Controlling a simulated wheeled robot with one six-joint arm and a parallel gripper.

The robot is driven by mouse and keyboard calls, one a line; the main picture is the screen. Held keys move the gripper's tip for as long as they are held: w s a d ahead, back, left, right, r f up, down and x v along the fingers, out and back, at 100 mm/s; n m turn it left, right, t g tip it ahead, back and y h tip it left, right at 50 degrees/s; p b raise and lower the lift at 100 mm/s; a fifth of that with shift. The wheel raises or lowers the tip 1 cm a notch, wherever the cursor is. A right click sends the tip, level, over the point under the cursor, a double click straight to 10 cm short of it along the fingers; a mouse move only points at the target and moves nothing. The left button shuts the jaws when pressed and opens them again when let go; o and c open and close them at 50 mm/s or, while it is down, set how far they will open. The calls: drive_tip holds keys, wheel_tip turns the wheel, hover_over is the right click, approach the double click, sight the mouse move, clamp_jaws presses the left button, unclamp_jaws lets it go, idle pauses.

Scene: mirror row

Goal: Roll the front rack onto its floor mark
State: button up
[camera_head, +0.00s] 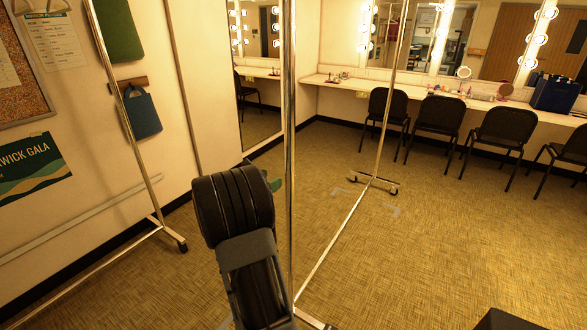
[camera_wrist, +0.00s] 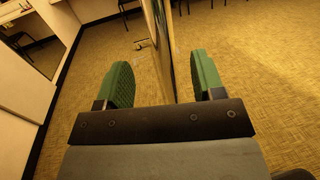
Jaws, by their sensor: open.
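The front rack (camera_head: 289,130) is a chrome frame with a near upright, a far upright and a long base rail between them. Its far foot (camera_head: 374,182) stands on casters. Grey tape corners of a floor mark (camera_head: 393,211) show on the carpet around that foot. My gripper (camera_wrist: 164,76) is open, with green pads on either side of a chrome upright (camera_wrist: 166,45). Gaps show between the upright and both pads. In the head view my arm hides most of the gripper; only a bit of green pad (camera_head: 275,184) shows beside the near upright.
Another chrome rack (camera_head: 140,150) stands at the left wall. Black chairs (camera_head: 384,108) line the lit mirror counter (camera_head: 430,92) at the back. A tall mirror (camera_head: 258,75) stands by the left wall. Carpet to the right of the front rack is clear.

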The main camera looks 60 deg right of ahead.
sight(294, 166)
drive_tip(key=p+x, duration=0.1)
drive_tip(key=x, duration=1)
drive_tip(key=shift+d, duration=0.15)
drive_tip(key=shift+c, duration=0.3)
clamp_jaws()
